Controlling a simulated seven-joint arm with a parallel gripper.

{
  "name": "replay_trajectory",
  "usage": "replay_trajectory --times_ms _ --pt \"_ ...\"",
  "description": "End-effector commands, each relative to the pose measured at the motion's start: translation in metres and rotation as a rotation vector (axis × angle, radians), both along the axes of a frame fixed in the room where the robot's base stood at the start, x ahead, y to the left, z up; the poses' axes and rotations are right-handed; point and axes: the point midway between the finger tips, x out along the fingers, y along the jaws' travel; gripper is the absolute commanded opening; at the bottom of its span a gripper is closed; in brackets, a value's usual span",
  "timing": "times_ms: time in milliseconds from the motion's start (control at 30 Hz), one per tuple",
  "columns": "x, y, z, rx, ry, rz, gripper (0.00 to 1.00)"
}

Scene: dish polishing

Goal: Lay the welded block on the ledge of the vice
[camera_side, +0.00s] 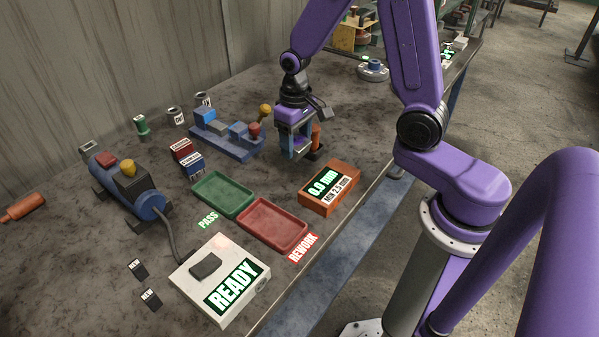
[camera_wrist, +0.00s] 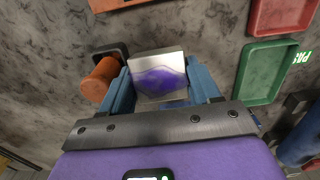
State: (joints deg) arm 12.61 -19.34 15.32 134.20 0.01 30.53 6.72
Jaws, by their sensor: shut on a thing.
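The welded block (camera_wrist: 158,72) is a silvery square piece with a purple sheen on its face. In the wrist view it sits between the two blue fingers of my gripper (camera_wrist: 160,92), which is shut on it. In the side view my gripper (camera_side: 297,152) points down over the bench, right of the vice, and its fingers mostly hide the block. What looks like the vice (camera_side: 225,140) is a long blue body with lighter blue blocks on top and a red knob at its right end. Its ledge cannot be made out clearly. Whether the block touches the bench cannot be told.
An orange cylinder (camera_side: 316,136) on a dark base stands close beside my gripper. An orange gauge box (camera_side: 329,187), a green tray (camera_side: 222,194) and a red tray (camera_side: 272,224) lie nearer. A blue motor-like machine (camera_side: 140,195) stands left. Bench behind my gripper looks clear.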

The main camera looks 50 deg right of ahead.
Motion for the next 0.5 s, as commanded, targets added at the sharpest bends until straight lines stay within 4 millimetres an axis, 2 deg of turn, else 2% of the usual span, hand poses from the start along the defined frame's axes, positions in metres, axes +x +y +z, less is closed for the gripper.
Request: replay_trajectory --times_ms 133,267,367,500 --pt "-0.009 -0.001 -0.006 0.0 -0.002 0.0 0.06" --pt "-0.009 -0.001 0.003 0.001 -0.002 0.0 0.06" --pt "-0.008 -0.001 0.019 0.001 -0.001 0.0 0.06" --pt "-0.008 -0.001 0.053 0.001 0.009 -0.001 0.06"
